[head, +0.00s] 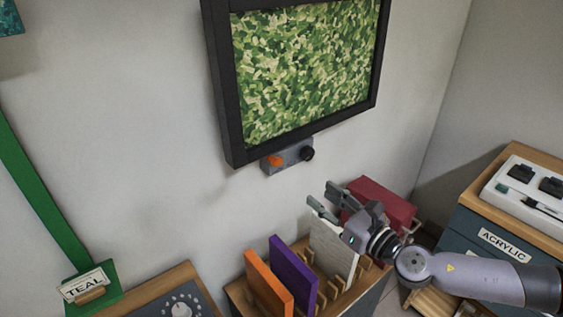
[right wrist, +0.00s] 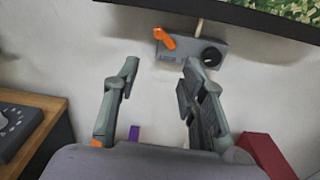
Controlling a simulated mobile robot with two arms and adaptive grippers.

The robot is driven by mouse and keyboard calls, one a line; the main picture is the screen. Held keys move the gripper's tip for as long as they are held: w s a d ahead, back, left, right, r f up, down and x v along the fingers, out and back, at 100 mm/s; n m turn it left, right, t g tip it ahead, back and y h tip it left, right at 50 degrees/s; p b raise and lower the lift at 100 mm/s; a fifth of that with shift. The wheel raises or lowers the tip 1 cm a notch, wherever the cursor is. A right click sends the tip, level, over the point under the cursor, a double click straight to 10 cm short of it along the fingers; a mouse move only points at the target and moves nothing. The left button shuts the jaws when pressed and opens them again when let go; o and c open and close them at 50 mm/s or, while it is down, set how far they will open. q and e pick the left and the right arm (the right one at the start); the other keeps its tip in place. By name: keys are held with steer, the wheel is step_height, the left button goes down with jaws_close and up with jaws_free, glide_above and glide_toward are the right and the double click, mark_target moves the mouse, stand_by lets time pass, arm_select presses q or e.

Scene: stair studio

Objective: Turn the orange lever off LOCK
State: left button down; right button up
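The orange lever (head: 274,160) sits on the left part of a small grey box (head: 289,158) under the black-framed green picture. In the right wrist view the orange lever (right wrist: 164,38) points up and left on the grey box (right wrist: 181,58); lettering below it is too small to read surely. A black round knob (right wrist: 211,57) is at the box's right end. My right gripper (head: 319,193) is open and empty, below and to the right of the box. In the right wrist view its fingers (right wrist: 156,76) are apart, below the lever and not touching it. My left gripper is not in view.
The framed picture (head: 230,90) hangs directly above the box. Below stand orange (head: 268,284), purple (head: 294,272) and white panels (head: 333,247) in a wooden rack, with a dark red box (head: 384,205) behind my right gripper. The wall left of the grey box is clear.

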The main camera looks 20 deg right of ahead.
mark_target(277, 162)
steer(key=p+x, duration=0.4)
steer(key=x, duration=1.1)
steer(key=shift+w+a, duration=0.2)
steer(key=shift+w, duration=0.3)
steer(key=shift+c, duration=0.4)
jaws_close()
